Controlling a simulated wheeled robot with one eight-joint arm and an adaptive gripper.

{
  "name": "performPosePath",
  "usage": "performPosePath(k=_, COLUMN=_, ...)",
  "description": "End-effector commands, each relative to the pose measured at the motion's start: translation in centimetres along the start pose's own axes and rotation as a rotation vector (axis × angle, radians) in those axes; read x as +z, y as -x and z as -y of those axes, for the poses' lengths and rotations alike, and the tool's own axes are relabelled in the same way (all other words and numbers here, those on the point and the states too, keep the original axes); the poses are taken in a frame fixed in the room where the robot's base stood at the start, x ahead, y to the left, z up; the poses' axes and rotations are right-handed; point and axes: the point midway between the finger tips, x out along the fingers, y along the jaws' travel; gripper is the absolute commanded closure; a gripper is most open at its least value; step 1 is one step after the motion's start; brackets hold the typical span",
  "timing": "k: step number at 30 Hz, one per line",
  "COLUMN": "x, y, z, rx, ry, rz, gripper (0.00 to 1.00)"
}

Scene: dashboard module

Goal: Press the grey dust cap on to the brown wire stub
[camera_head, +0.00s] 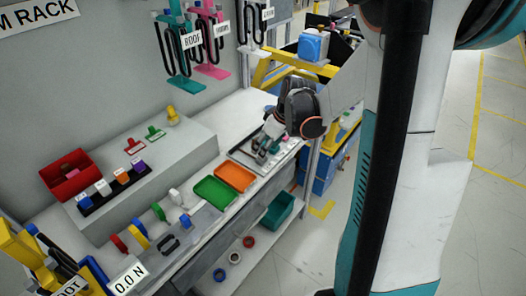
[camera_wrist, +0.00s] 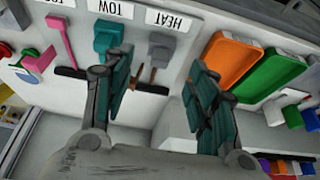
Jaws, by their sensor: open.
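In the wrist view a grey cap-like piece (camera_wrist: 160,47) lies beside the HEAT label, between my gripper's fingers and beyond them. A thin brown stub (camera_wrist: 153,75) shows just below it, by a dark bar; I cannot tell if the two touch. My gripper (camera_wrist: 162,92) is open, with its teal-padded fingers apart and nothing between them. In the head view my gripper (camera_head: 263,152) is over the light panel at the far end of the bench. The cap and stub are too small or hidden to make out there.
A teal piece (camera_wrist: 107,36) by the TOW label and a pink piece (camera_wrist: 62,42) stand near the grey one. An orange tray (camera_head: 234,178) and a green tray (camera_head: 213,193) lie closer along the bench. A red bin (camera_head: 65,178) is at the left.

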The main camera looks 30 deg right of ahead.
Motion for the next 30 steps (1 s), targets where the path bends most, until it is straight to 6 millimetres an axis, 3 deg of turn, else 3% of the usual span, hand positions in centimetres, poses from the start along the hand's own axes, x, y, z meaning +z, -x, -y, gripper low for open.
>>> performPosePath(k=6, x=0.0, y=3.6, z=0.0, rx=0.000, ry=-0.002, rz=0.000, gripper=0.47)
performPosePath(k=12, x=0.0, y=5.7, z=0.0, rx=0.000, ry=-0.001, rz=-0.001, gripper=0.47)
performPosePath(k=24, x=0.0, y=6.3, z=0.0, rx=0.000, ry=0.000, rz=-0.001, gripper=0.47)
performPosePath(k=25, x=0.0, y=6.3, z=0.0, rx=0.000, ry=0.000, rz=-0.001, gripper=0.50)
performPosePath(k=30, x=-0.5, y=6.2, z=0.8, rx=-0.008, ry=0.019, rz=0.015, gripper=0.88)
